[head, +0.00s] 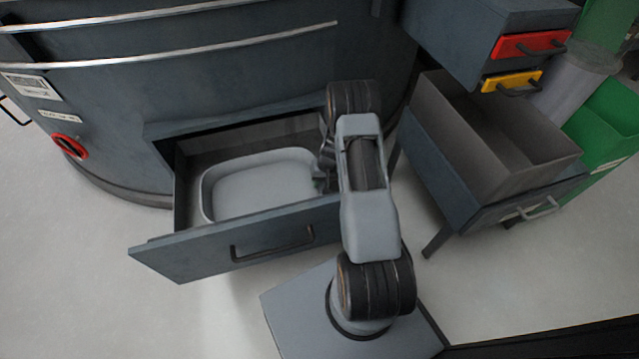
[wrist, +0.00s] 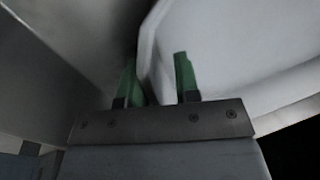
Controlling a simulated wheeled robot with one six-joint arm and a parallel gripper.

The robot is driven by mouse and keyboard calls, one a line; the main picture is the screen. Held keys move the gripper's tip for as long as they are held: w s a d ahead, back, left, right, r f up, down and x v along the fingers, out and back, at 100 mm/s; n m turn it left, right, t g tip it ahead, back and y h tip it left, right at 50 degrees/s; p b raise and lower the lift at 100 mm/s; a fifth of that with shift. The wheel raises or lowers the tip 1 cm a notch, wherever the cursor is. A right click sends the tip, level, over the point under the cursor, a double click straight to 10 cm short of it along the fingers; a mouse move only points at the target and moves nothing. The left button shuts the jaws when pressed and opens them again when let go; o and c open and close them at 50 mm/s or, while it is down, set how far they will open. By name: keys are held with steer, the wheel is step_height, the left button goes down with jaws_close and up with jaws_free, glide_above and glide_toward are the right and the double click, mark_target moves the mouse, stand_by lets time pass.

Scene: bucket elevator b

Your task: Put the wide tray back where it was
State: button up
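The wide tray (head: 262,188) is pale grey, shallow and rounded at the corners. It lies inside the pulled-out drawer (head: 240,250) of the large dark blue-grey machine in the head view. My gripper (head: 325,165) is at the tray's right end, low in the drawer and partly hidden by my arm. In the wrist view the green fingertips (wrist: 157,75) are apart, with the tray's pale rim (wrist: 148,45) passing between them. A gap shows between the rim and the right finger. Firm contact is not visible.
A green bin (head: 610,125) is at far right. The floor (head: 70,290) at front left is clear.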

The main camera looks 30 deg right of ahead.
steer(key=w+p+v, duration=0.1)
steer(key=p+v, duration=0.2)
steer(key=v, duration=0.7)
steer(key=s+a+r+n+h, duration=0.1)
steer(key=s+a+r, duration=0.3)
steer(key=r, duration=0.6)
steer(key=s+a+r+n, duration=0.1)
steer(key=a+r, duration=0.4)
steer(key=r, duration=0.4)
steer(key=s+a+r+n+t, duration=0.1)
steer(key=s+a+r, duration=0.2)
steer(key=s, duration=0.4)
steer(key=s+a+r+t+h, duration=0.1)
steer(key=s+a+r, duration=0.2)
steer(key=s+r, duration=0.3)
steer(key=shift+s+r+n, duration=0.25)
steer(key=shift+s+n, duration=0.15)
steer(key=shift+s, duration=0.05)
steer(key=shift+a, duration=0.15)
